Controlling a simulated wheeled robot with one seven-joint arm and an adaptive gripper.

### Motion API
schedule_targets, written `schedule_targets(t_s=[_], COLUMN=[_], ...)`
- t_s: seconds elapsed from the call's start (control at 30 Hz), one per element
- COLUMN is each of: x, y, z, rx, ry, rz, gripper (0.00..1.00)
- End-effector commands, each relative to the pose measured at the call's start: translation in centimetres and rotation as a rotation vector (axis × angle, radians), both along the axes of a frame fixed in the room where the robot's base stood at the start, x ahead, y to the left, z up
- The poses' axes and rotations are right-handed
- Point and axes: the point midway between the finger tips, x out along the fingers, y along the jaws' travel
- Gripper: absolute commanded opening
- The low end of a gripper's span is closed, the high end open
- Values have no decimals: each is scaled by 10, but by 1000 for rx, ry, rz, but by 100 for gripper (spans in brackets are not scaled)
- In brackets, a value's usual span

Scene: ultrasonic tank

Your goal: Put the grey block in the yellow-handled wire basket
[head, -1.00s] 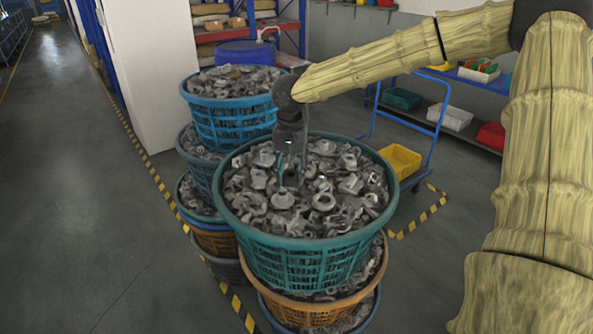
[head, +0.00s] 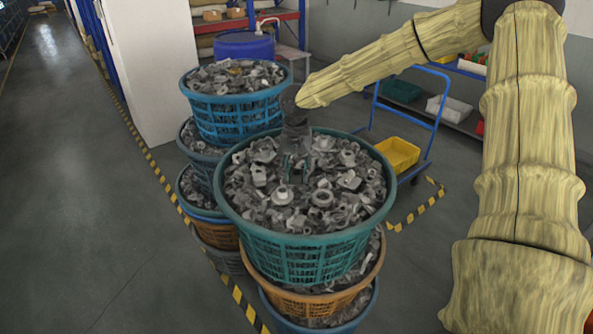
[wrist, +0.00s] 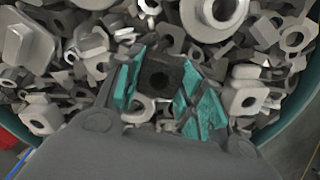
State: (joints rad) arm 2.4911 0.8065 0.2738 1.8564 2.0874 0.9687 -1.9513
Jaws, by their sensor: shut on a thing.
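In the head view the block is too small and dark to make out clearly. No yellow-handled wire basket can be made out in either view.
The teal basket tops a stack with an orange basket (head: 310,303) below. A blue basket (head: 235,115) of parts stands behind left. A yellow bin (head: 397,155) and a blue trolley (head: 432,125) are at right. The floor at left is clear.

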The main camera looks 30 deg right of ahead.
Motion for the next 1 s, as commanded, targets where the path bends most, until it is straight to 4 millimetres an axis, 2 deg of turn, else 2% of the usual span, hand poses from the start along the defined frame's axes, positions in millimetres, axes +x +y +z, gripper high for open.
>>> schedule_targets(t_s=[0.17,0.2,0.3,0.73,0.87,1.0], x=[0,0,0,0,1,1], y=[0,0,0,0,0,0], z=[-2,-3,-3,1,16,42], rx=[0,0,0,-1,2,0], ry=[0,0,0,-1,-3,-4], rz=[0,0,0,0,-1,0], gripper=[12,44,60,60,60,60])
